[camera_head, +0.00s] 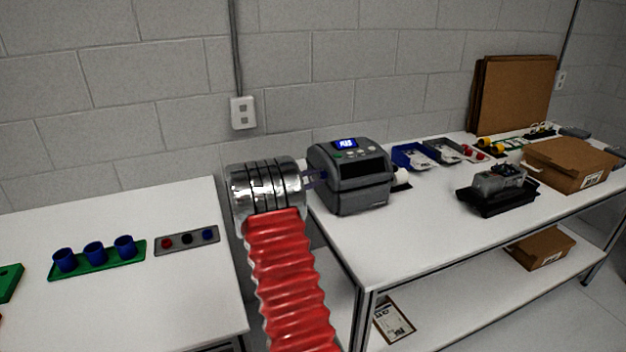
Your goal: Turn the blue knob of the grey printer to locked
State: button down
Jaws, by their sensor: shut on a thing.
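The grey printer (350,181) stands on the left end of the right-hand white table, with a lit blue display on its top. My gripper (318,178) reaches the printer's left side and is shut on the blue knob there. The knob is mostly hidden by the fingers, so I cannot tell which way it is turned. The red ribbed sleeve and silver wrist of my arm fill the lower middle of the view.
Blue (412,156) and grey (447,150) trays lie right of the printer. A dark grey device (497,190) and a cardboard box (568,164) stand further right. The left table (190,290) holds a green tray with blue cups. A gap separates the tables.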

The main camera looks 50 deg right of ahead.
dwell(0.4)
jog(key=c, duration=1.6)
grip_release()
jog(key=shift+o, duration=0.2)
jog(key=shift+a, duration=0.1)
jog(key=v, duration=1.3)
jog(key=shift+a, duration=0.3)
jog(key=shift+w, duration=0.15)
